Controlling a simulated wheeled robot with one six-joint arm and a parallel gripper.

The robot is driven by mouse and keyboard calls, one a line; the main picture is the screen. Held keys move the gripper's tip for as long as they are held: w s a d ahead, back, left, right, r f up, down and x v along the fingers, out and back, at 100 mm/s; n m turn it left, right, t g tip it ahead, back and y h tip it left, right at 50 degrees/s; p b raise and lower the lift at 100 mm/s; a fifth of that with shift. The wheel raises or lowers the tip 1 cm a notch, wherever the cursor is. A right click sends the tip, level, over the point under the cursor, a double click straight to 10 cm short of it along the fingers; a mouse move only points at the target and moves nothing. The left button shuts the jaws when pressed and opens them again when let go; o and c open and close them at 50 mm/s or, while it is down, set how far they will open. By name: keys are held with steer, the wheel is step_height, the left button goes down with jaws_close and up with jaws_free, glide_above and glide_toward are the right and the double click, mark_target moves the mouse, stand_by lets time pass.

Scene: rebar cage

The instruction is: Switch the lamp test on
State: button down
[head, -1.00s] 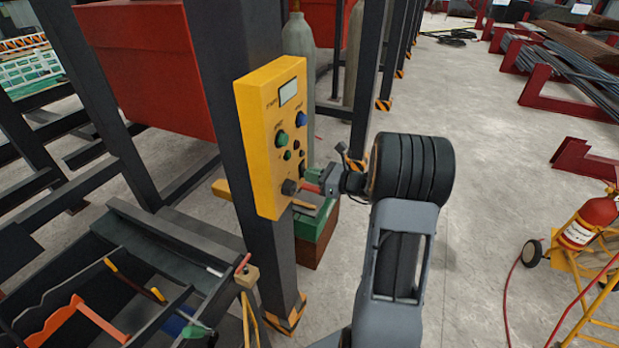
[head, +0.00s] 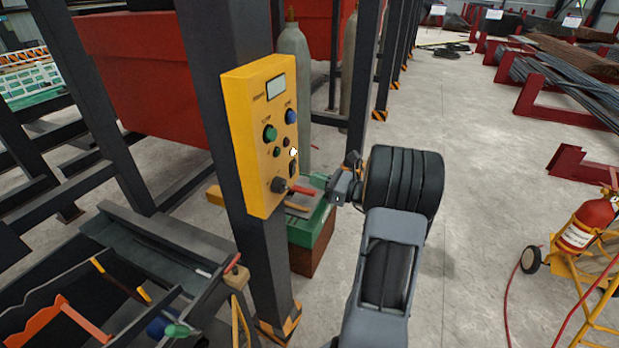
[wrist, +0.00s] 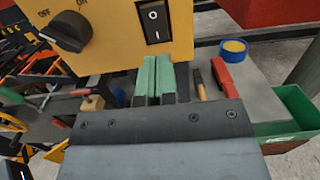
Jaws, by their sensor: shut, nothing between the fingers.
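A yellow control panel (head: 258,130) is fixed to a dark post. It carries a black rotary knob (head: 278,185), which shows in the wrist view (wrist: 66,32) between OFF and ON labels, with a pale mark on its OFF side. Beside it is a black rocker switch (wrist: 154,20) marked O and I; I cannot tell which side is pressed. A small white lamp (head: 293,152) glows above the rocker. No lamp test label is readable. My gripper (head: 335,188) is shut and empty, right of the panel and apart from it. Its green finger pads (wrist: 152,76) show below the rocker.
A tool tray (head: 100,290) is at lower left. A fire extinguisher (head: 588,224) on a yellow cart stands at right. The concrete floor between is open.

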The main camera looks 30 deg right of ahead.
steer(key=b+v, duration=0.1)
steer(key=v, duration=0.8)
steer(key=shift+b, duration=0.3)
steer(key=shift+f, duration=0.15)
steer(key=s+a+f+n+g+h, duration=0.2)
steer(key=s+a+f+n+g, duration=0.2)
steer(key=a+n+g, duration=0.25)
steer(key=s+a+f+n+g+h, duration=0.2)
steer(key=s+a+f+n+g, duration=0.1)
steer(key=a+f+n+g, duration=0.4)
steer(key=s+a+r+n+t+h, duration=0.2)
steer(key=a+r+n+h, duration=0.4)
steer(key=a+r+n, duration=0.4)
steer(key=s+a+n, duration=0.1)
steer(key=a+n, duration=0.1)
steer(key=n, duration=0.3)
steer(key=shift+s+n+h, duration=0.2)
steer(key=shift+n+h, duration=0.15)
steer(key=shift+h, duration=0.05)
steer(key=shift+d, duration=0.1)
